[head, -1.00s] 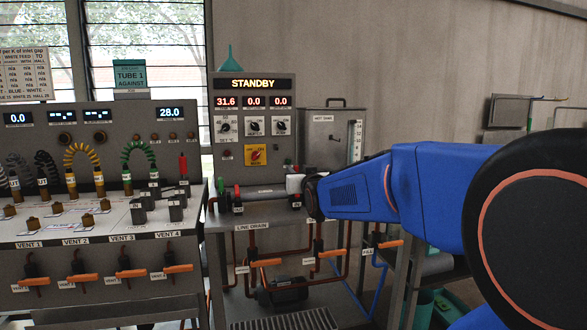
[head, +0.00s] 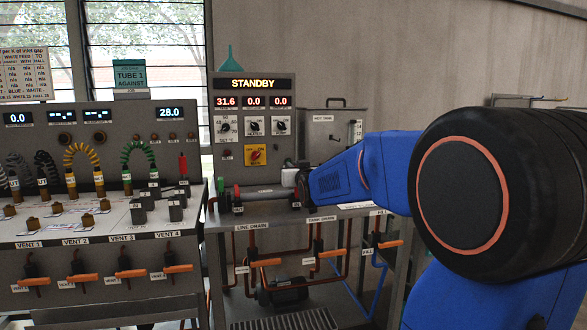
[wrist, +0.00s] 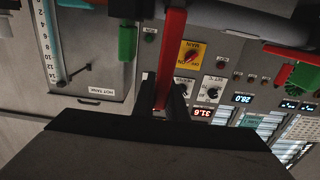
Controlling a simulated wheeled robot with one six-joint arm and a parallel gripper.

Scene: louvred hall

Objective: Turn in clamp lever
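A red lever (wrist: 172,55), which I take to be the clamp lever, runs down from the top of the wrist view. Its lower end lies between the two dark fingers of my gripper (wrist: 163,98). The fingers are close along both sides of the red bar; whether they press on it I cannot tell. The lever is not clearly visible there, being small and partly behind my gripper.
A control panel (head: 254,125) reading STANDBY stands behind the bench. A grey tank (head: 318,125) is right of it. A green piece (wrist: 127,43) is close left of the red lever in the wrist view. Orange-handled valves (head: 330,253) and pipes are below the bench.

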